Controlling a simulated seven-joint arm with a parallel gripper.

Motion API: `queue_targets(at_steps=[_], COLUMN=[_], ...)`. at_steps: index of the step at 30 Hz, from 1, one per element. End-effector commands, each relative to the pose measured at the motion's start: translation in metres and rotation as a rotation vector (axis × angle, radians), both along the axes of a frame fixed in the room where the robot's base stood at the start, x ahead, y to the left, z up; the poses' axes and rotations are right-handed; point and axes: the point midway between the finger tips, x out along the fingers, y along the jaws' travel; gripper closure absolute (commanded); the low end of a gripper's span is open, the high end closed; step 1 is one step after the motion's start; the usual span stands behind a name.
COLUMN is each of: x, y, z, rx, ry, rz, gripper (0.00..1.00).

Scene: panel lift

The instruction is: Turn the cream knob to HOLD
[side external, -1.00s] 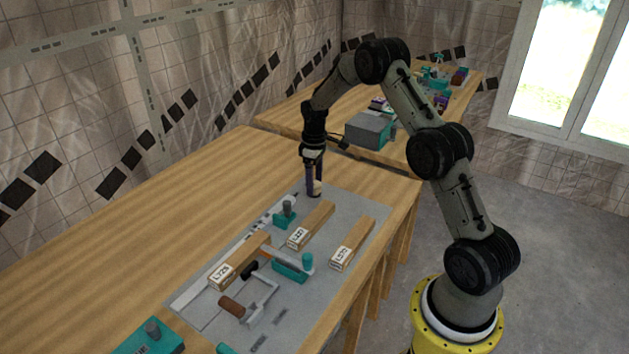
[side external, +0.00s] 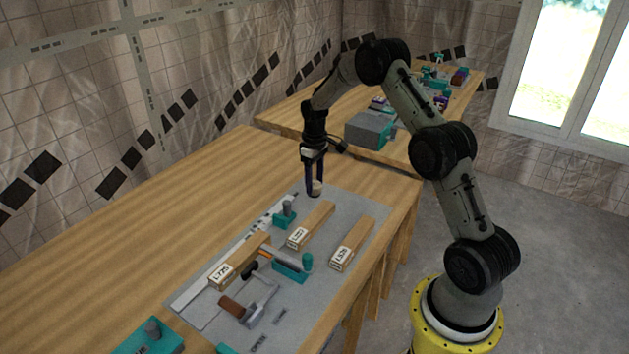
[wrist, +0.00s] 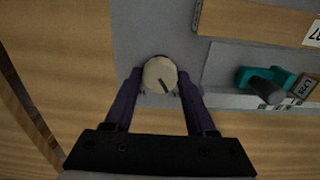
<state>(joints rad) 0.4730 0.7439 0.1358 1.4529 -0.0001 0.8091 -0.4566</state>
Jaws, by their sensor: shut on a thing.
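The cream knob (wrist: 160,74) is round, with a dark pointer line on its face, and sits at the far end of the grey panel (side external: 215,310). In the wrist view the line points toward the lower right. My gripper (wrist: 158,80) has its two purple fingers on either side of the knob, shut on it. In the side view my gripper (side external: 315,188) reaches down to the knob (side external: 315,187), which shows between the fingertips. No HOLD label is readable around the knob.
Near the knob are a teal block with a grey post (side external: 285,213) and wooden bars with labels (side external: 311,225). A teal-handled part (side external: 291,270) and a brown-handled lever (side external: 233,307) lie further along the panel. Bare wood (side external: 180,220) lies left of the panel.

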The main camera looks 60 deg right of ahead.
Motion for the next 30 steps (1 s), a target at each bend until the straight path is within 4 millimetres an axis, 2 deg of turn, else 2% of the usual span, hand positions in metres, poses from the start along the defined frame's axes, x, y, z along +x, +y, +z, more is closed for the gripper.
queue_targets(at_steps=[30], x=[0.0006], y=[0.0009], z=[0.0015], rx=[0.000], ry=[-0.001], rz=[-0.957], gripper=[1.00])
